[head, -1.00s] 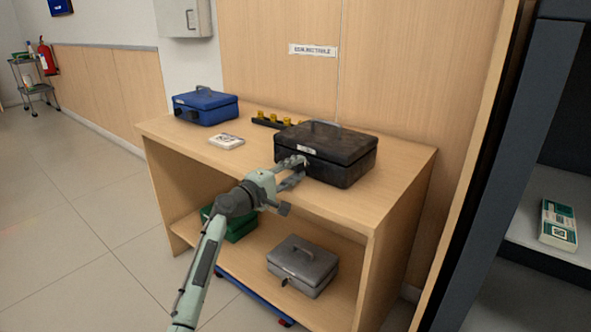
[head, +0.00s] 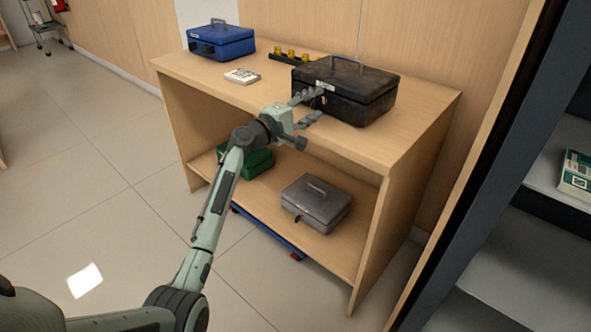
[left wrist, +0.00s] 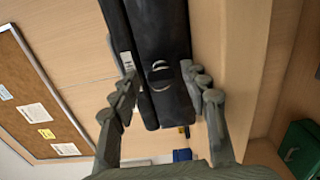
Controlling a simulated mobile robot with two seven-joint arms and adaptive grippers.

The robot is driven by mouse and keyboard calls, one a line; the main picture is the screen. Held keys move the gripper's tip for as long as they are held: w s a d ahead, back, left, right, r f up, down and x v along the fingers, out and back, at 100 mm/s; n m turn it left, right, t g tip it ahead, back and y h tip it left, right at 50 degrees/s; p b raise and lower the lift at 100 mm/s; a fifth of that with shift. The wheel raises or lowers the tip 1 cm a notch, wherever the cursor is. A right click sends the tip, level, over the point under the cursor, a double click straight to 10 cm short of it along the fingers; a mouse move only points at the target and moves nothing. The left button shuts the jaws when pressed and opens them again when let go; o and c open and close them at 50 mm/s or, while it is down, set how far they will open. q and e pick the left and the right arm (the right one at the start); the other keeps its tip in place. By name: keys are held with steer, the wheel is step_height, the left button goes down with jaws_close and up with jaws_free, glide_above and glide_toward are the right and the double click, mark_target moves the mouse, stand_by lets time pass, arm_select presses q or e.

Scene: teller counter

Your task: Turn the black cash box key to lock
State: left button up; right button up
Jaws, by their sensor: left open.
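The black cash box (head: 345,95) sits closed on the right part of the wooden counter, its handle folded up on the lid. In the left wrist view the box (left wrist: 155,35) shows its front with a round lock and a ring-like metal piece, seemingly the key (left wrist: 160,74). My left gripper (head: 314,107) is open at the front of the box. In the wrist view its fingers (left wrist: 170,92) stand apart on either side of the lock area, with nothing held between them. I cannot tell whether they touch the box. My right gripper is not in view.
A blue cash box (head: 221,42), a white card block (head: 242,76) and a black rack with yellow pieces (head: 290,58) share the counter. A green box (head: 258,162) and a grey cash box (head: 316,205) sit on the lower shelf. A dark shelf unit (head: 480,200) stands at right.

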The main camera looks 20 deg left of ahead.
arm_select(q)
steer(key=shift+f, duration=0.1)
steer(key=m, duration=0.5)
steer(key=shift+f+m+b, duration=0.1)
steer(key=shift+m+b, duration=0.2)
steer(key=shift+b, duration=0.05)
steer(key=m+b, duration=0.1)
steer(key=m, duration=1.1)
steer(key=shift+r, duration=0.25)
steer(key=b+v, duration=0.1)
steer(key=v, duration=0.7)
steer(key=s+d+f+g+y, duration=0.1)
steer(key=s+f+g, duration=0.2)
steer(key=f, duration=1)
steer(key=s+d+f+g+y, duration=0.1)
steer(key=s+f+g, duration=0.3)
steer(key=s+f, duration=0.5)
step_height(320, 180, down, 4)
steer(key=shift+s+d+n+y, duration=0.25)
steer(key=shift+s+n+y, duration=0.05)
steer(key=shift+y, duration=0.1)
